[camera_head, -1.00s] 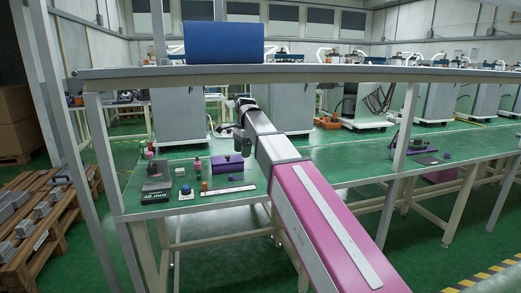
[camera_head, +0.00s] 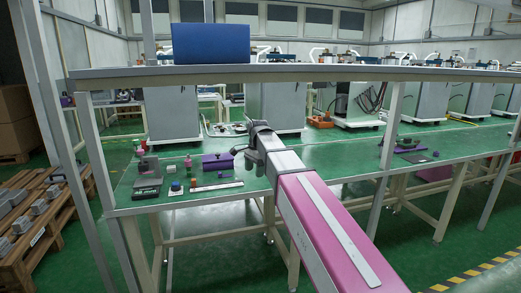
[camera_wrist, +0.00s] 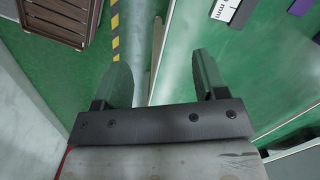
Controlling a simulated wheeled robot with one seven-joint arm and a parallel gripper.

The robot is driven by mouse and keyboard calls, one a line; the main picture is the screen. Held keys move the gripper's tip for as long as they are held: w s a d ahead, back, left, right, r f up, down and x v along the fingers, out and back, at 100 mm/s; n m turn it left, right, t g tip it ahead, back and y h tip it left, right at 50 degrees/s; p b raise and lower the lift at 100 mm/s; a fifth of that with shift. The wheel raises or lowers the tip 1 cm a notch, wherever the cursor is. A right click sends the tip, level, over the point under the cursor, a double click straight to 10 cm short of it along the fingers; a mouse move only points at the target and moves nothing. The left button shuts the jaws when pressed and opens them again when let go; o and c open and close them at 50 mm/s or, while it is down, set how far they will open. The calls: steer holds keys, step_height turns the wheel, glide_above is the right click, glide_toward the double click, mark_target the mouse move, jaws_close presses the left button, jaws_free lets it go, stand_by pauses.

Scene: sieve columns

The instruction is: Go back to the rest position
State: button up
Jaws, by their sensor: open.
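My gripper (camera_wrist: 163,80) is open, with its two fingers well apart and nothing between them in the wrist view. In the head view the end of my arm hangs above the green table (camera_head: 340,158), just right of a purple block (camera_head: 217,161). Its fingers are too small to make out there. The wrist view looks down past the table's edge, with the green table top to the right of the fingers and the floor to the left.
On the table's left part stand a dark scale (camera_head: 147,191), a blue-topped item (camera_head: 176,186), a small bottle (camera_head: 188,163) and a ruler-like strip (camera_head: 215,187). A shelf (camera_head: 300,73) with a blue bin (camera_head: 211,42) spans above. A wooden pallet (camera_wrist: 57,20) lies on the floor.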

steer(key=s+d+f+n, duration=0.3)
steer(key=s+d+f, duration=0.3)
steer(key=f, duration=0.3)
steer(key=s+d+f+n, duration=0.4)
steer(key=s+d+f, duration=0.2)
steer(key=d+f, duration=0.2)
steer(key=s+d+f+n+h, duration=0.1)
steer(key=s+d+f+n, duration=0.2)
steer(key=s+d+f, duration=0.4)
step_height(320, 180, down, 5)
steer(key=shift+d+f+t, duration=0.1)
steer(key=shift+d+t, duration=0.15)
steer(key=shift+t, duration=0.05)
